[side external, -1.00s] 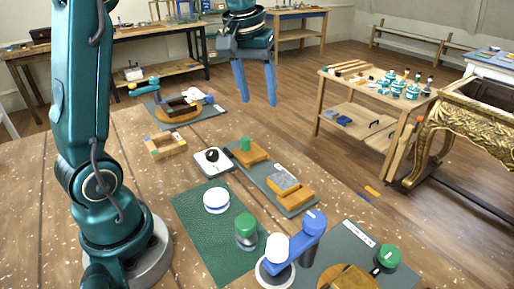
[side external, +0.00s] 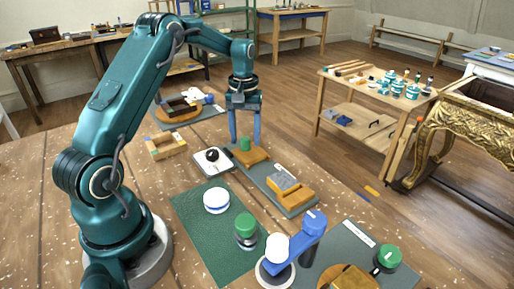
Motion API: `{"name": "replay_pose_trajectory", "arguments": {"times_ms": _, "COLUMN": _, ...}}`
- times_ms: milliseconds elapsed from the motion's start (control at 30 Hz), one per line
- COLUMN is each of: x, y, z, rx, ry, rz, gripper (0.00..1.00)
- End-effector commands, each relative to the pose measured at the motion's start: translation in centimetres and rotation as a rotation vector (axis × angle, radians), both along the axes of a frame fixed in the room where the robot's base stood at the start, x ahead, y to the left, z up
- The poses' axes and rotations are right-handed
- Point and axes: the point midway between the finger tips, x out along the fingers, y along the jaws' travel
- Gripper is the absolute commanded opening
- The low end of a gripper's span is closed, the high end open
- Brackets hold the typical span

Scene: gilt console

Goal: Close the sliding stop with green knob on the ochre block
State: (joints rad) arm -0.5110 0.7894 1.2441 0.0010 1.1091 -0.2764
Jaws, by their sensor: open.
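The green knob (side external: 245,144) stands upright on an ochre block (side external: 255,155) at the far end of a grey mat (side external: 262,177). A second ochre block (side external: 296,196) with a grey slab lies at the near end of the same mat. My gripper (side external: 245,140) points down over the green knob, its two blue fingers apart, one on each side of it in this view. The gripper is open. I cannot tell whether the fingers touch the knob.
A white pad with a black ball (side external: 212,156) sits just left of the block. A wooden frame (side external: 165,146) lies further left. A green mat (side external: 205,228) holds a white disc (side external: 216,200) and a green-topped jar (side external: 246,228). A blue lever (side external: 300,239) stands in front.

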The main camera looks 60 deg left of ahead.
Motion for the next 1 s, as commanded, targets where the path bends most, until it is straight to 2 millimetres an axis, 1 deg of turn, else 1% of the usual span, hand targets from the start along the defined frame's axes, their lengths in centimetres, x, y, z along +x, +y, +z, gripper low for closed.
{"name": "replay_pose_trajectory", "arguments": {"times_ms": 100, "x": 0.01, "y": -0.01, "z": -0.34, "rx": 0.001, "ry": -0.001, "rz": 0.0, "gripper": 0.61}}
{"name": "replay_pose_trajectory", "arguments": {"times_ms": 267, "x": 0.02, "y": -0.01, "z": -0.32, "rx": 0.001, "ry": -0.001, "rz": 0.0, "gripper": 0.61}}
{"name": "replay_pose_trajectory", "arguments": {"times_ms": 300, "x": 0.02, "y": -0.01, "z": -0.32, "rx": 0.001, "ry": -0.001, "rz": 0.0, "gripper": 0.58}}
{"name": "replay_pose_trajectory", "arguments": {"times_ms": 367, "x": 0.02, "y": -0.01, "z": -0.31, "rx": 0.001, "ry": -0.001, "rz": 0.0, "gripper": 0.35}}
{"name": "replay_pose_trajectory", "arguments": {"times_ms": 400, "x": 0.02, "y": -0.01, "z": -0.31, "rx": 0.001, "ry": -0.001, "rz": -0.001, "gripper": 0.19}}
{"name": "replay_pose_trajectory", "arguments": {"times_ms": 433, "x": 0.01, "y": -0.01, "z": -0.3, "rx": 0.001, "ry": -0.001, "rz": -0.001, "gripper": 0.08}}
{"name": "replay_pose_trajectory", "arguments": {"times_ms": 467, "x": 0.02, "y": -0.01, "z": -0.3, "rx": 0.001, "ry": -0.001, "rz": -0.001, "gripper": 0.0}}
{"name": "replay_pose_trajectory", "arguments": {"times_ms": 1000, "x": 0.0, "y": 0.0, "z": -0.26, "rx": 0.001, "ry": -0.001, "rz": -0.001, "gripper": 0.0}}
